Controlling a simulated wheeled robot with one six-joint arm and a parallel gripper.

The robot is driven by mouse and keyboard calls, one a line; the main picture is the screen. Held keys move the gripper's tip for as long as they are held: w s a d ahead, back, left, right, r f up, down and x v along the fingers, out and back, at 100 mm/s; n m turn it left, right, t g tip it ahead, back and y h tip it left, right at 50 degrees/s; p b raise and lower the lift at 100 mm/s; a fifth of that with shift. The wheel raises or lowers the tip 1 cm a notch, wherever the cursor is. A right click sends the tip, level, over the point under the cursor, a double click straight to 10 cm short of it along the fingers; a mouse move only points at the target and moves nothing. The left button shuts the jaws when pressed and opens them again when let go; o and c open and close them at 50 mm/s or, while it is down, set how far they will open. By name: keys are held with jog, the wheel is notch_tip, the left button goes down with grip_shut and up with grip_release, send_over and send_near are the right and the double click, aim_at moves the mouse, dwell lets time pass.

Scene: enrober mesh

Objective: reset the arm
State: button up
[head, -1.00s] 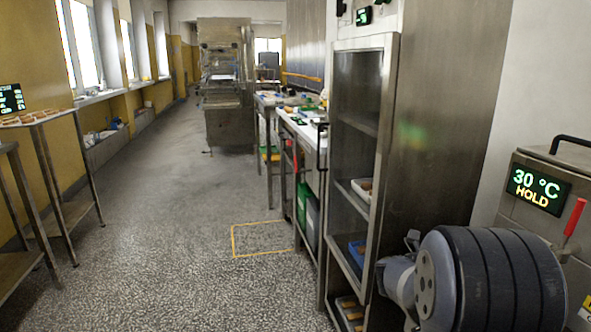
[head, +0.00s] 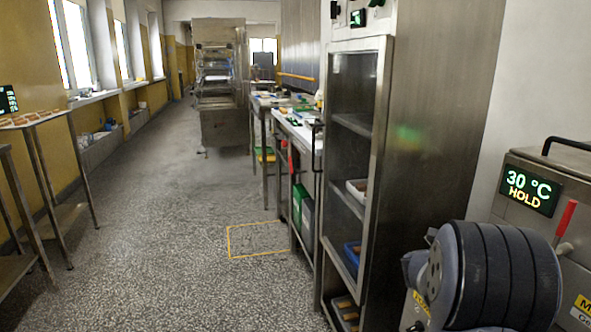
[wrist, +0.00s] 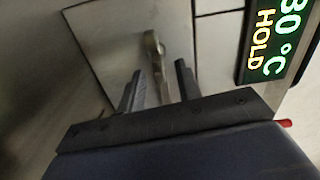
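My arm shows at the lower right of the head view, with its dark ribbed rounded part (head: 497,275) in front of the steel machine. My gripper (wrist: 157,75) shows in the wrist view with its two dark fingers apart. A grey metal handle (wrist: 154,50) with a rounded end lies in line with the gap between the fingers. I see gaps on both sides of it, and no finger clearly touches it. The fingers are hidden in the head view.
The machine's display (head: 530,190) reads 30 °C HOLD, with a red lever (head: 566,217) beside it. A steel cabinet (head: 385,150) with shelves stands left of my arm. A yellow floor outline (head: 229,241) and open floor lie further left.

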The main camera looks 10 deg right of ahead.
jog(key=n+p, duration=0.4)
jog(key=p, duration=0.1)
jog(key=shift+w+r, duration=0.1)
jog(key=shift+r, duration=0.2)
dwell(0.4)
